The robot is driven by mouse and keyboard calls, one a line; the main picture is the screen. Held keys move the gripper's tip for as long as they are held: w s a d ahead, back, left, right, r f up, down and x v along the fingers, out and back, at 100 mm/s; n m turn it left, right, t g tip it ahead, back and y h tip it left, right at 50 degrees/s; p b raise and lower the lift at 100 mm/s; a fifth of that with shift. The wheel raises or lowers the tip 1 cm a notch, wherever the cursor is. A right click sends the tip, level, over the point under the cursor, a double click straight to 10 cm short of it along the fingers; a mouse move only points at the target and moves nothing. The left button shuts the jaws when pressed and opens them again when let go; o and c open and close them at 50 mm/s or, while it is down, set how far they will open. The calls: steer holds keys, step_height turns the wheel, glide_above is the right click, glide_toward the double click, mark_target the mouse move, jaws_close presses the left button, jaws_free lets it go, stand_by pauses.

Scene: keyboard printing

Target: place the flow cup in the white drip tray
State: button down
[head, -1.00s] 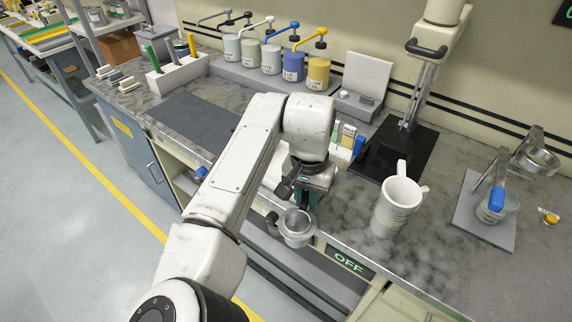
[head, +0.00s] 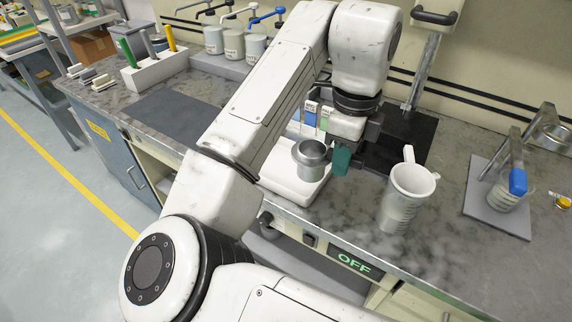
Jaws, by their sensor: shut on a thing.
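The flow cup (head: 311,160) is a small grey metal cup with a wide open rim. My gripper (head: 339,156), with a green finger pad showing, is shut on the cup at its right side and holds it roughly upright. How the fingers meet the cup is partly hidden. A low white piece (head: 292,184) lies at the counter's front edge, below and behind the cup in the picture. It may be the white drip tray; my arm and the cup cover part of it. The cup appears above it, with the gap hard to judge.
Labelled strips (head: 309,114) stand behind the cup. A grey plate (head: 480,212) with a stand and blue-clipped beaker is at the right. A dark mat (head: 190,122) lies left. Pump bottles (head: 233,45) stand at the back.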

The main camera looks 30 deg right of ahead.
mark_target(319, 142)
steer(key=shift+d+m, duration=0.1)
steer(key=shift+m, duration=0.2)
steer(key=shift+w, duration=0.2)
steer(key=w+f, duration=0.1)
steer(key=w, duration=0.2)
steer(key=w+d+f, duration=0.1)
steer(key=w, duration=0.1)
steer(key=w+f, duration=0.2)
steer(key=w, duration=0.1)
steer(key=shift+w+d, duration=0.2)
steer(key=shift+w, duration=0.1)
steer(key=shift+w+d+f+p, duration=0.1)
steer(key=shift+w+f+p, duration=0.15)
steer(key=shift+w+f, duration=0.85)
steer(key=shift+w+d+f+p, duration=0.15)
steer(key=shift+w+f, duration=0.3)
steer(key=shift+f, duration=1.4)
steer(key=shift+w+f+p, duration=0.3)
steer(key=shift+w+f, duration=0.45)
steer(key=shift+f, duration=0.7)
